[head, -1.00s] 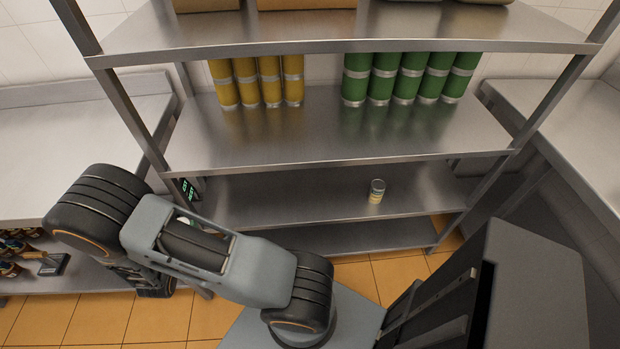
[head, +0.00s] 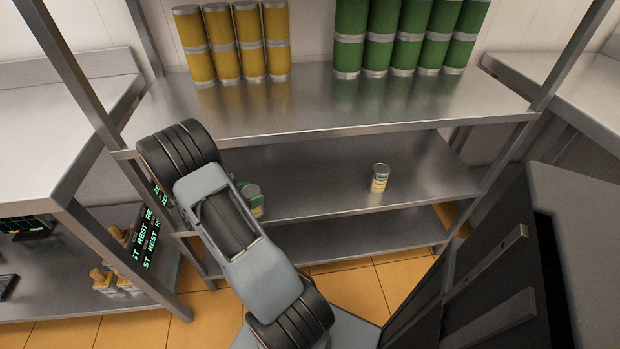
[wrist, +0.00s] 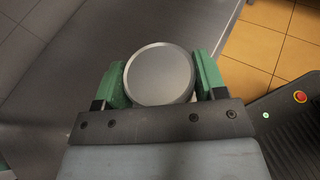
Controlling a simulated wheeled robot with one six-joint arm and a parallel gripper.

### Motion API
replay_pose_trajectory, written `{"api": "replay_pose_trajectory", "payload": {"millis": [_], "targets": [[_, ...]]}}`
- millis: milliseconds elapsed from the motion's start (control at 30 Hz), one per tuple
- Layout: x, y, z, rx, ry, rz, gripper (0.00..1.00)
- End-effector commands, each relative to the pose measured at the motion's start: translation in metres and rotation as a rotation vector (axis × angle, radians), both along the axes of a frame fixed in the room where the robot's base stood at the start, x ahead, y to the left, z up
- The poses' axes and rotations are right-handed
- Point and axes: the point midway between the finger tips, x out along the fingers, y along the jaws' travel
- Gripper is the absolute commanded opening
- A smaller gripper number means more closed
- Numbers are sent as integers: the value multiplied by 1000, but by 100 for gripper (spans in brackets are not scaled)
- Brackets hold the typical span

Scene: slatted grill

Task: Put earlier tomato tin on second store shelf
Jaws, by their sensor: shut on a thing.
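My gripper (wrist: 162,67) has its green fingers shut on a tin (wrist: 158,80), whose round silver lid faces the wrist camera. The lid hides its label there. In the head view a green finger (head: 250,190) and a small part of the held tin show behind my arm, near the left front of the lower shelf (head: 320,185). My arm hides the rest, so I cannot tell whether the tin touches the shelf. Another tin (head: 379,180), silver on top with a yellowish label, stands upright on that shelf, right of my gripper.
The shelf above (head: 320,110) holds yellow cans (head: 234,45) and green cans (head: 405,40) at its back. Another shelf (head: 350,235) lies below. Steel counters stand left (head: 70,110) and right (head: 570,100). The lower shelf is clear between my gripper and the standing tin.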

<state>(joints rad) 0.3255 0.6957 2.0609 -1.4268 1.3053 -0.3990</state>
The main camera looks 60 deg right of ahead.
Motion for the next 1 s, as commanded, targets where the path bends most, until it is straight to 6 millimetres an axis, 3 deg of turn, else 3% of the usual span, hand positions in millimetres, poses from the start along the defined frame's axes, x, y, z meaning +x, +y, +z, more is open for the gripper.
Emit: {"api": "replay_pose_trajectory", "payload": {"millis": [300,500,1000], "targets": [[-31,-79,0,-3,-3,-8,26],[-45,-118,0,-2,-3,-6,26],[-57,-150,0,-2,0,-3,26]]}}
